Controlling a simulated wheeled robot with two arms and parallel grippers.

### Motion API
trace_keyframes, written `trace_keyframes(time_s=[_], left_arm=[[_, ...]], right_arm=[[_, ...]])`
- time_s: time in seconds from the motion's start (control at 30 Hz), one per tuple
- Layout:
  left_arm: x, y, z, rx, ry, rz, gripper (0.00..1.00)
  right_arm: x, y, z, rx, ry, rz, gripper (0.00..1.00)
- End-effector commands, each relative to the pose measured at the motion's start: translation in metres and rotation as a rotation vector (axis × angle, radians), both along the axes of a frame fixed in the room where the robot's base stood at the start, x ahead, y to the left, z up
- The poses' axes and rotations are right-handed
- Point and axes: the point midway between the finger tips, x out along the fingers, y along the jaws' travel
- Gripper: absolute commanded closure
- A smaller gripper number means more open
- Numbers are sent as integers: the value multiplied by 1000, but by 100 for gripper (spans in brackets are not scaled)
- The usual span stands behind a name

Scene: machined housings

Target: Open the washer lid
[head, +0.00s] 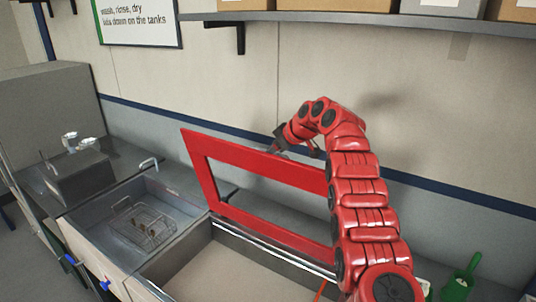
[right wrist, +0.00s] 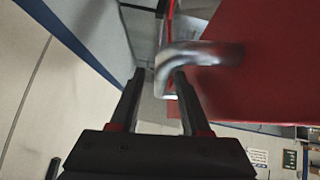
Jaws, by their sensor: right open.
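The red washer lid (head: 255,156), a frame with a large pane-like opening, stands raised and steeply tilted over the open washer tank (head: 205,276). The bent metal lid handle (right wrist: 190,54) shows close up in the right wrist view, fixed to the red lid face (right wrist: 265,60). My right gripper (right wrist: 159,76) is open, with its fingertips at the bend of the handle; whether they touch it I cannot tell. In the head view my right gripper (head: 281,143) is at the lid's upper edge, partly hidden by the lid and arm. My left gripper is out of view.
A wire basket (head: 141,224) with small parts sits in the neighbouring tank at left. A metal box (head: 82,177) stands farther left. A shelf (head: 350,22) with cartons juts from the wall above. A green dustpan (head: 461,281) is at lower right.

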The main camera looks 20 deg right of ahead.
Motion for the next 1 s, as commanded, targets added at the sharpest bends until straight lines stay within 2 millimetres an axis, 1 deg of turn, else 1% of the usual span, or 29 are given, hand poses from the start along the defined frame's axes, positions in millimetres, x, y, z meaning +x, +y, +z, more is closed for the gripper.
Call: trace_keyframes(time_s=[0.07,0.17,0.2,0.23,0.3,0.33,0.4,0.43,0.6,0.7,0.8,1.0], left_arm=[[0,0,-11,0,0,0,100],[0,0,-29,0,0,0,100],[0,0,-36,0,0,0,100],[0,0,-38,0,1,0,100],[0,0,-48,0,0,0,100],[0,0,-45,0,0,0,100],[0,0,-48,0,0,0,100],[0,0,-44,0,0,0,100],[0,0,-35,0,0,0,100],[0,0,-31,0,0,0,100],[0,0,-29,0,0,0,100],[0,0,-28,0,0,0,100]], right_arm=[[-3,-4,2,-2,-7,-2,53],[-13,-9,10,-3,-9,-3,53],[-19,-13,15,-4,-10,-4,53],[-24,-16,22,-3,-8,-4,53],[-36,-22,35,-3,-8,-4,53],[-41,-25,44,-3,-7,-3,53],[-54,-32,60,-3,-9,-4,53],[-58,-36,69,-2,-9,-5,53],[-84,-49,97,-2,-3,-3,53],[-95,-55,109,1,-1,-4,53],[-102,-59,115,0,2,-2,53],[-107,-61,119,0,2,0,53]])
